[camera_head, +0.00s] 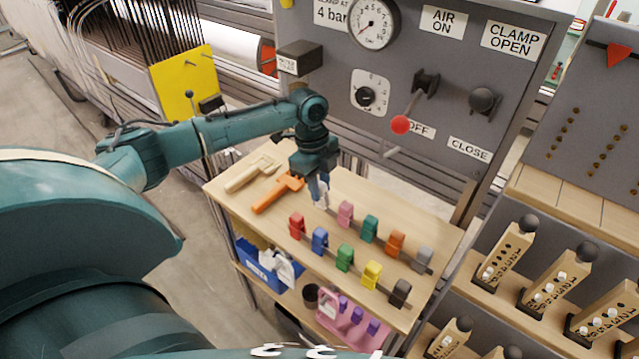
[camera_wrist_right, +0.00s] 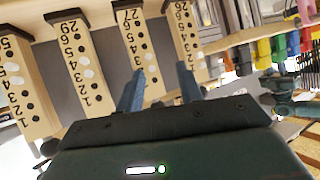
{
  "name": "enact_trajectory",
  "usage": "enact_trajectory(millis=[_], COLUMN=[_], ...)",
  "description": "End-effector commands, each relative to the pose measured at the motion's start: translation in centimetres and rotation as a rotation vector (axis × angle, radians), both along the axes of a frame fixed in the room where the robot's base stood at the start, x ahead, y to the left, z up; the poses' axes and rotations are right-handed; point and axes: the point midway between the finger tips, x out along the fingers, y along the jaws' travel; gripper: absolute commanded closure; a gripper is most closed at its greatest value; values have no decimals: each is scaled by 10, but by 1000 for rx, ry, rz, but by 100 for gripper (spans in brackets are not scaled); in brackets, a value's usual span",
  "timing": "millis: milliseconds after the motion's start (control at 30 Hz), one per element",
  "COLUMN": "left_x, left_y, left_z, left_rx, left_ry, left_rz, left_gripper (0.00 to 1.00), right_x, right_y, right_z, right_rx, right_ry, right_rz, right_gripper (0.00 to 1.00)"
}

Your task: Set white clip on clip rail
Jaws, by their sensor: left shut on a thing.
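The white clip (camera_head: 319,193) is in my left gripper (camera_head: 318,185), which is shut on it at the left end of the back row of clips. The back clip rail (camera_head: 383,238) carries pink (camera_head: 345,214), teal (camera_head: 370,228), orange (camera_head: 395,243) and grey (camera_head: 422,259) clips. The white clip is just left of the pink one. The fingers partly hide it, and I cannot tell whether it touches the rail. My right gripper (camera_wrist_right: 158,88) is open and empty in the right wrist view.
A front row holds several clips, from red (camera_head: 297,226) to black (camera_head: 400,292). Orange (camera_head: 278,193) and pale (camera_head: 252,174) tools lie left on the wooden table (camera_head: 440,238). A grey control panel (camera_head: 440,100) stands behind. Numbered wooden blocks (camera_head: 505,254) stand right.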

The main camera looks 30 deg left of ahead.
Motion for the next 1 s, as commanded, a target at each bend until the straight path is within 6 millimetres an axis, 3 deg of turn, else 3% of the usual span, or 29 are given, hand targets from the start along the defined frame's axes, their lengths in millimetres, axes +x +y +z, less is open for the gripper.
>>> enact_trajectory(millis=[867, 900, 1000], left_x=[0, 0, 0], left_y=[0, 0, 0], left_z=[-15, -15, -15], left_rx=[0, 0, 0], left_ry=[0, 0, 0], left_rz=[0, 0, 0], left_gripper=[95, 77, 69], right_x=[0, 0, 0], right_y=[0, 0, 0], right_z=[-3, -3, -3], right_rx=[2, 2, 3], right_ry=[3, 3, 2], right_rz=[-5, -5, -4], right_gripper=[64, 64, 64])
